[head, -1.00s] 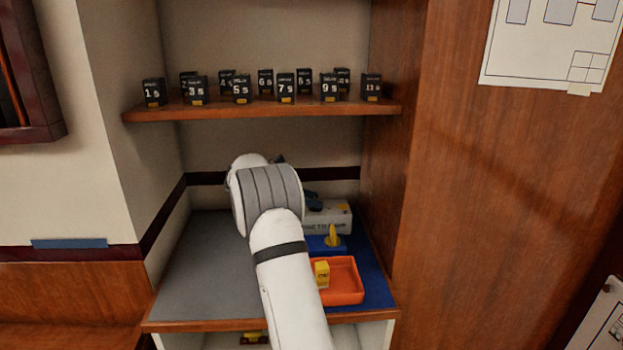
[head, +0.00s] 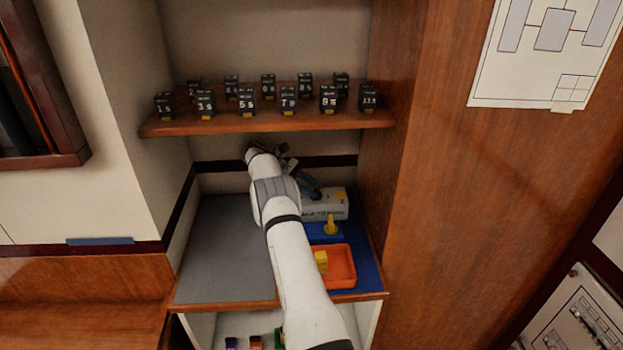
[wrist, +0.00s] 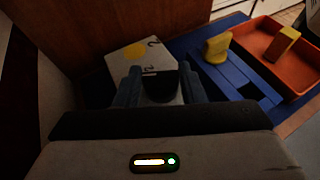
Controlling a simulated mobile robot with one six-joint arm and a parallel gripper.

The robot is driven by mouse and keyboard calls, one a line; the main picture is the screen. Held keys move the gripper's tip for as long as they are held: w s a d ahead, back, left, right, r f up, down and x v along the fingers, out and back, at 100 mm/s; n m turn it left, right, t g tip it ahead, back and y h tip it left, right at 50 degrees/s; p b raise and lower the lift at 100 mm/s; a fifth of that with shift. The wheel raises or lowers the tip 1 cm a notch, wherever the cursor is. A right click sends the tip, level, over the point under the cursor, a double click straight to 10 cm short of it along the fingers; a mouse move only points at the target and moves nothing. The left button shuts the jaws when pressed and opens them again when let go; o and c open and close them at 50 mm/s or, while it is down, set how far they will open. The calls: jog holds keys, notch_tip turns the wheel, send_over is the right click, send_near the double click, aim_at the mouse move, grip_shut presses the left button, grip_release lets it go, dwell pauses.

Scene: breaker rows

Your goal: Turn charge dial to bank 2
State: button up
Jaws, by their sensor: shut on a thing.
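The charge dial's white box (head: 327,207) stands at the back right of the counter. The wrist view shows its pale face (wrist: 137,53) with a yellow dot and black numerals, one of which reads 2. A dark round knob (wrist: 160,88) sits between the two blue-grey fingers of my gripper (wrist: 158,84). My gripper is shut on this knob, and its body hides the lower part of the box. In the head view my gripper (head: 309,188) is at the box's upper left. The way the knob points cannot be made out.
A blue base (head: 322,239) with a yellow handle (head: 331,225) is in front of the box. An orange tray (head: 343,281) with a yellow block (head: 320,261) is nearer. A shelf (head: 270,121) of black labelled blocks is above. The grey counter (head: 225,250) at left is clear.

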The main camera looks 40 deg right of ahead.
jog(key=shift+f+m+y+p, duration=0.1)
jog(key=shift+m+y+p, duration=0.2)
jog(key=shift+p, duration=0.15)
jog(key=o, duration=1)
jog(key=shift+f+b, duration=0.1)
jog(key=shift+b, duration=0.8)
